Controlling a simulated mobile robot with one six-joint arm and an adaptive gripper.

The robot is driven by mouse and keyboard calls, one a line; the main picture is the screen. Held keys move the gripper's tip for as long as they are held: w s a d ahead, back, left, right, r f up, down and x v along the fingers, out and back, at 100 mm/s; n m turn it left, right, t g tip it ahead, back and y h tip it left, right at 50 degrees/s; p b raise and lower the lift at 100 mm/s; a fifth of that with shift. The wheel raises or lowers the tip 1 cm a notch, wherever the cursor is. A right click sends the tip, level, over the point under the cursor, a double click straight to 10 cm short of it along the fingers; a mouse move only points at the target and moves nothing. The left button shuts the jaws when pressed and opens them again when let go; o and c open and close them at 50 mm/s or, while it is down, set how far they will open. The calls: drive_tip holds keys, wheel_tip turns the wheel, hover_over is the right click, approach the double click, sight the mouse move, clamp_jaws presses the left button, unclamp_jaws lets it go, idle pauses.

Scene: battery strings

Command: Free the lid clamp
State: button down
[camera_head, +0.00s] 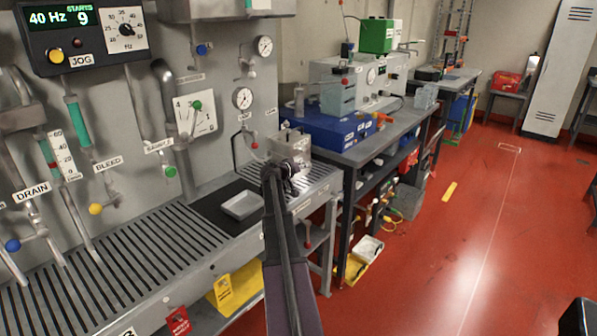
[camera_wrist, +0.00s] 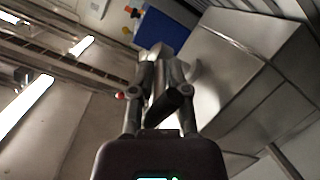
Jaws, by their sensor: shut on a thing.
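A small grey metal box (camera_head: 296,146) stands at the right end of the slatted bench. My gripper (camera_head: 287,178) is at its front side, with my arm reaching up to it from below. In the wrist view my gripper (camera_wrist: 162,88) has its fingers close together on a pale metal part, likely the lid clamp (camera_wrist: 157,84). Most of that part is hidden between the fingers. A large metal surface (camera_wrist: 250,75), likely the box, fills the right of the wrist view. I cannot tell whether the clamp is fastened or loose.
A grey tray (camera_head: 241,206) lies on a black mat left of my gripper. The slatted bench (camera_head: 120,262) runs along the panel with valves and gauges. A blue case (camera_head: 325,128) stands on the bench behind. The red floor (camera_head: 470,240) at right is open.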

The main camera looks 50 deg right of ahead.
drive_tip(key=shift+w+a, duration=0.1)
drive_tip(key=shift+w, duration=0.05)
drive_tip(key=c, duration=0.7)
unclamp_jaws()
